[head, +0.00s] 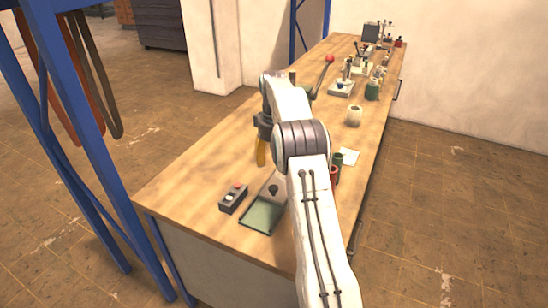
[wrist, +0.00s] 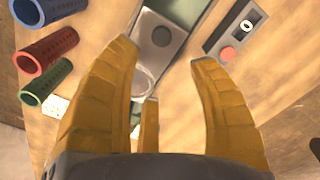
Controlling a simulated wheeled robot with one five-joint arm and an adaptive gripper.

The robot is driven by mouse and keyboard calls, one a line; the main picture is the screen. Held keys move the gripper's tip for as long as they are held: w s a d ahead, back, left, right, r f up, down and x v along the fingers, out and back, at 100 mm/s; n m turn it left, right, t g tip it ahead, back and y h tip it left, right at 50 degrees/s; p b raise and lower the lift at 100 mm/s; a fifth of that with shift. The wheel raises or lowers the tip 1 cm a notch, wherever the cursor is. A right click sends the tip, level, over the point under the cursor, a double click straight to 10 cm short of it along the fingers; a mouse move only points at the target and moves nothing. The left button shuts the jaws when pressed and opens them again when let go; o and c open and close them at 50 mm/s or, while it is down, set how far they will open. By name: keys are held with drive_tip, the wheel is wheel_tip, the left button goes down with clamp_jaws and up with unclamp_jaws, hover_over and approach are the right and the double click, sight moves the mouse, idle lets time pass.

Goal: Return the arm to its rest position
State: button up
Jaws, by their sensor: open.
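My white arm reaches over the wooden workbench (head: 190,172), bent at the elbow. My gripper (head: 261,153) hangs from its far end, pointing down above the bench, partly hidden by the arm. In the wrist view my gripper (wrist: 163,55) shows yellow-orange fingers spread apart, with nothing held between them. Below the fingers is a grey device with a round knob (wrist: 161,36). The height of the fingertips above the bench is hard to tell.
A control box with buttons (head: 233,198) and a green-topped tray (head: 262,217) lie near the bench's front. Red and green tubes (head: 336,160) stand right of my arm. A red-knobbed lever (head: 329,60) rises behind. A blue frame (head: 75,150) stands at left.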

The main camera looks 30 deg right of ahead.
drive_tip(key=shift+r, duration=0.3)
idle(0.5)
